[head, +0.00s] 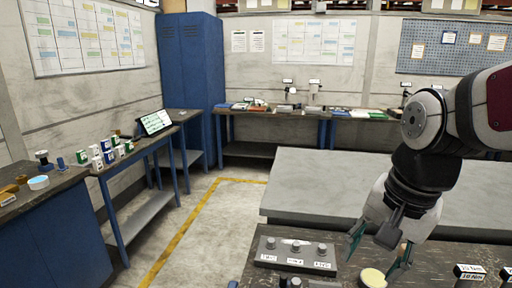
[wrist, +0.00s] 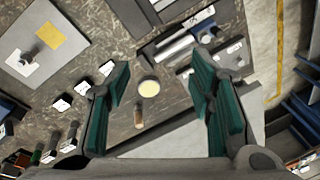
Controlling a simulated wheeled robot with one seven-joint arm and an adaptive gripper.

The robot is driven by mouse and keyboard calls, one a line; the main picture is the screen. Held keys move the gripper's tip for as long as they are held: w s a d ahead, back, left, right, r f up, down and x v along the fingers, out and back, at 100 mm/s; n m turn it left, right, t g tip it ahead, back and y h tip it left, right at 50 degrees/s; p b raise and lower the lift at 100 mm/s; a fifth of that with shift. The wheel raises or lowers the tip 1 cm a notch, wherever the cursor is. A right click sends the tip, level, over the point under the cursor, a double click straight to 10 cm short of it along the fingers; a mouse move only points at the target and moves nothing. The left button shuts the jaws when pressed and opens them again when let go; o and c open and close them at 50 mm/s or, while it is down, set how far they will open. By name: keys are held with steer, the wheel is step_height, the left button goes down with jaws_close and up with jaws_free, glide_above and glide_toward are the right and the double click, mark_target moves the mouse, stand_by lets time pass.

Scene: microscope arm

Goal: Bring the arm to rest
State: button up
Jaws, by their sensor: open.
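My arm reaches in from the right in the head view, bent, with my gripper (head: 378,256) pointing down over the dark workbench near the bottom edge. Its two green-padded fingers are spread apart, and nothing shows between them there. In the wrist view my gripper (wrist: 163,72) is also open, with the green pads at left and right. Below the gap lie a pale yellow round disc (wrist: 149,88) and a small brown cylindrical piece (wrist: 138,118) on the bench. The disc also shows in the head view (head: 373,278). The fingers look apart from both.
A dark tray with labelled knobs (head: 295,253) sits left of my gripper. Small black labelled blocks (head: 469,272) stand to its right. A pale grey table (head: 330,180) lies behind. Open floor with a yellow line (head: 190,225) is at left, beside benches and a blue locker (head: 190,80).

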steer(key=s+r+n+t, duration=0.1)
steer(key=s+n+t, duration=0.1)
steer(key=s+n, duration=0.6)
steer(key=s, duration=0.2)
steer(key=shift+s+d+r+h, duration=0.15)
steer(key=shift+s+r+h, duration=0.15)
steer(key=shift+h, duration=0.1)
